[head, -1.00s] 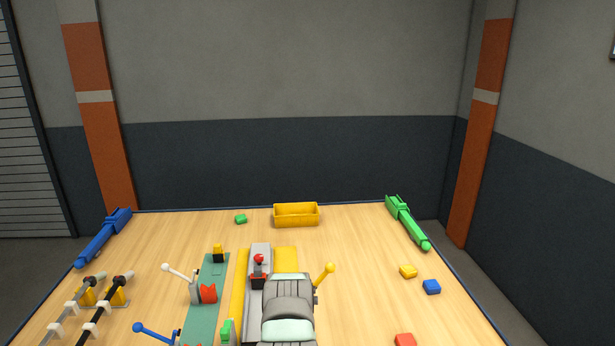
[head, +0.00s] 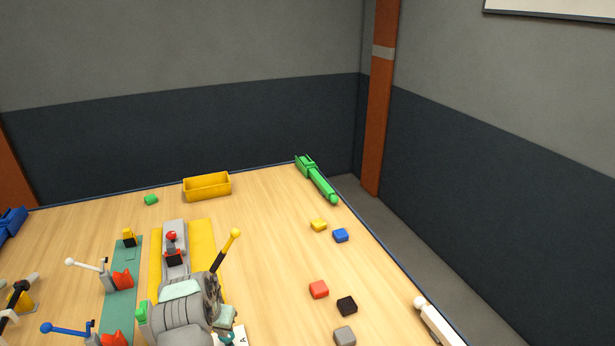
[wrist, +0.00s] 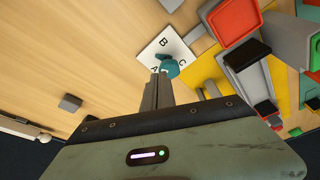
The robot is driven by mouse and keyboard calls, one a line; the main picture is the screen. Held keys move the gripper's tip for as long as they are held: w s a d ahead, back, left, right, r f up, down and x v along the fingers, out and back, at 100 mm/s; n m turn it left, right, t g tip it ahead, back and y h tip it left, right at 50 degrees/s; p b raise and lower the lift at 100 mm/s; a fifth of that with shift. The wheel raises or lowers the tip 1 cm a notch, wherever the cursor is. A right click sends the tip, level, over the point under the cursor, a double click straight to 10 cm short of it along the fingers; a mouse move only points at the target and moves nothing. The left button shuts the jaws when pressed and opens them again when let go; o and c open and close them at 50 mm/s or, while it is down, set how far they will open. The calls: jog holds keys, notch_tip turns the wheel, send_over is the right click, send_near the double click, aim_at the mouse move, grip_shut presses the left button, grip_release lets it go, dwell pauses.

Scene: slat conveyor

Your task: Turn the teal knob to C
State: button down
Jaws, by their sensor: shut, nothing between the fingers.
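The teal knob (wrist: 171,68) sits on a white plate (wrist: 162,43) lettered A, B and C. In the wrist view, B is at the top, C at the right and A at the lower left, partly covered. Which letter the knob points to is unclear. My gripper (wrist: 160,74) is shut and empty, with its fingertips right beside the knob's lower left; I cannot tell whether they touch. In the head view, the knob (head: 229,338) and plate (head: 241,334) show at the bottom edge, partly hidden by my arm.
A yellow-handled lever (head: 225,250) stands close behind my arm. Left are a red-knobbed grey unit (head: 173,245) and a blue-handled lever (head: 65,328). Loose blocks, including a red one (head: 318,289) and a black one (head: 347,306), lie right on otherwise open wood.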

aim_at(225, 343)
jog(key=shift+f+b, duration=1.1)
jog(key=shift+f, duration=2.3)
jog(key=shift+w, duration=0.15)
jog(key=shift+a, duration=0.75)
jog(key=shift+w+a, duration=0.1)
jog(key=shift+a, duration=0.45)
jog(key=shift+w+a+f+b, duration=0.1)
jog(key=shift+a+b, duration=0.15)
jog(key=shift+b, duration=0.1)
jog(key=shift+w, duration=0.15)
